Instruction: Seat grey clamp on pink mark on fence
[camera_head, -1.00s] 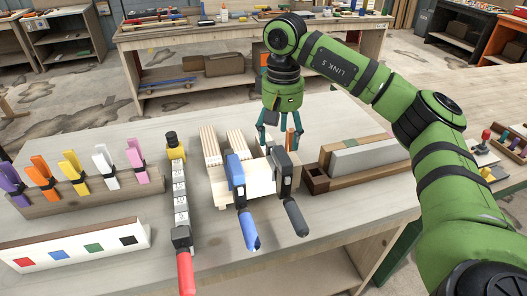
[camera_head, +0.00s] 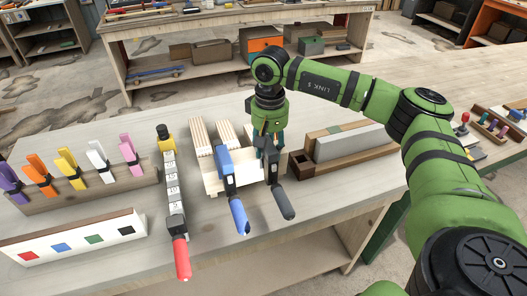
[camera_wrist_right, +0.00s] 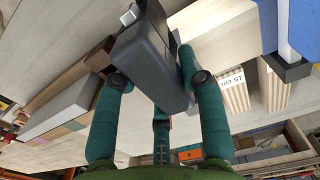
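The grey clamp (camera_head: 270,168), a black-grey bar clamp with a dark grey handle, stands at the right end of the pale wooden stack, next to the blue clamp (camera_head: 225,170). My right gripper (camera_head: 270,145) is over its upper part, teal fingers pointing down. In the right wrist view its spread fingers (camera_wrist_right: 158,85) lie on both sides of the grey clamp body (camera_wrist_right: 155,60); firm contact does not show. My left gripper is not in view.
A rack (camera_head: 85,190) with several coloured clamps stands at left. A long clamp with a red handle (camera_head: 181,258) lies between it and the stack. A wooden tray with a grey block (camera_head: 350,143) is just right of the grey clamp.

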